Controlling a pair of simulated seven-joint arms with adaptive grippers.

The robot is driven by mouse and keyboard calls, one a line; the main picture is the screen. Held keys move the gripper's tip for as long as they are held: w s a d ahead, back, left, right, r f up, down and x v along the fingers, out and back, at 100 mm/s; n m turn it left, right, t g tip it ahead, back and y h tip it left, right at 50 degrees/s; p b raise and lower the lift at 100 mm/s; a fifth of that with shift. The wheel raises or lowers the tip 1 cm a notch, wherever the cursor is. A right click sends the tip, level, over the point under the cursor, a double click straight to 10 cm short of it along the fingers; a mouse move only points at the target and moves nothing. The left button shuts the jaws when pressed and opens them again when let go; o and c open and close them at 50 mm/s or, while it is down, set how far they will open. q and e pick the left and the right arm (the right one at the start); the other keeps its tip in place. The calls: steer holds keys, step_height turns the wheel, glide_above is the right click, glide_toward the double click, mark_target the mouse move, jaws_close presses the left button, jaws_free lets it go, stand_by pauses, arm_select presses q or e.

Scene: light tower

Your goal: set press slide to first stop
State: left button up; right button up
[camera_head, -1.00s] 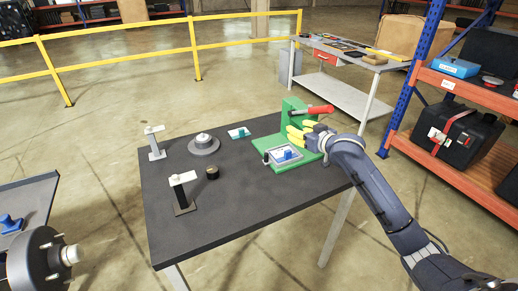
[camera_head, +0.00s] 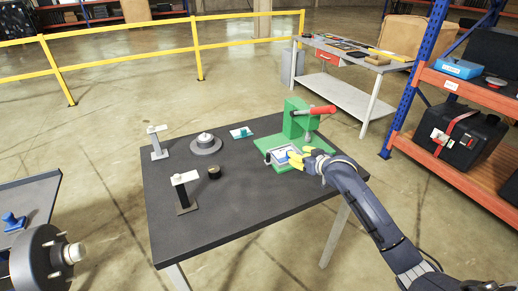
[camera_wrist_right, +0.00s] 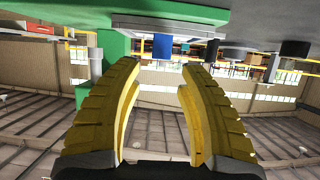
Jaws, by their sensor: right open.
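The green press (camera_head: 297,122) with its red handle (camera_head: 322,110) stands at the table's right end. Its light grey slide plate (camera_head: 275,154) carries a small blue block and lies on the green base, partly hidden by my fingers. My right gripper (camera_head: 291,157), with yellow fingers, is at the plate's right side, low over the base. In the right wrist view the fingers (camera_wrist_right: 160,75) are apart with nothing between them; the blue block (camera_wrist_right: 162,46) shows just beyond the gap. I cannot tell whether a finger touches it. My left gripper is not in view.
On the dark table (camera_head: 235,215) are two white-topped stands (camera_head: 186,190), a round grey base (camera_head: 205,145), a black cylinder (camera_head: 214,172) and a small teal-and-white part (camera_head: 241,132). The table's front middle is clear. An orange-and-blue rack (camera_head: 450,130) stands right.

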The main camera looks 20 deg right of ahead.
steer(key=x, duration=0.7)
steer(key=shift+w+f, duration=0.15)
steer(key=shift+f, duration=0.05)
step_height(320, 180, up, 11)
steer(key=shift+f, duration=0.25)
steer(key=shift+s+d+f+h, duration=0.3)
steer(key=shift+s+f, duration=0.2)
steer(key=shift+f, duration=0.1)
steer(key=s+a+r, duration=0.4)
steer(key=s+a, duration=0.4)
steer(key=a, duration=0.1)
steer(key=s+a+r, duration=0.4)
steer(key=s+a, duration=0.3)
steer(key=a, duration=0.2)
steer(key=shift+s+a+r, duration=0.3)
steer(key=shift+s+a, duration=0.05)
steer(key=shift+s, duration=0.05)
